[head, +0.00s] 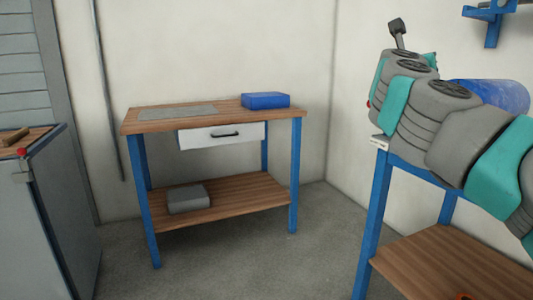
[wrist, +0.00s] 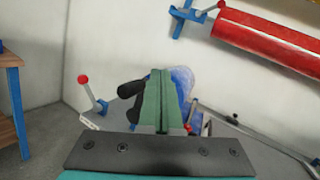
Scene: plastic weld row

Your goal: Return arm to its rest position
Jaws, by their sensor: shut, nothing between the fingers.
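My gripper (wrist: 161,75) shows in the wrist view as two green fingers pressed together, with nothing between them. Behind the fingers are a blue rounded object (wrist: 183,78) and black parts, partly hidden. In the head view my grey and teal arm reaches in from the right, above a blue-framed bench (head: 375,215). The fingers cannot be made out clearly in that view.
A blue cylinder (head: 495,95) lies behind my arm. A red-knobbed lever (wrist: 90,90) stands left of my fingers; a red cylinder (wrist: 270,40) hangs upper right. A workbench (head: 225,122) carries a blue box (head: 265,101). A grey cabinet (head: 55,220) stands left; floor between is clear.

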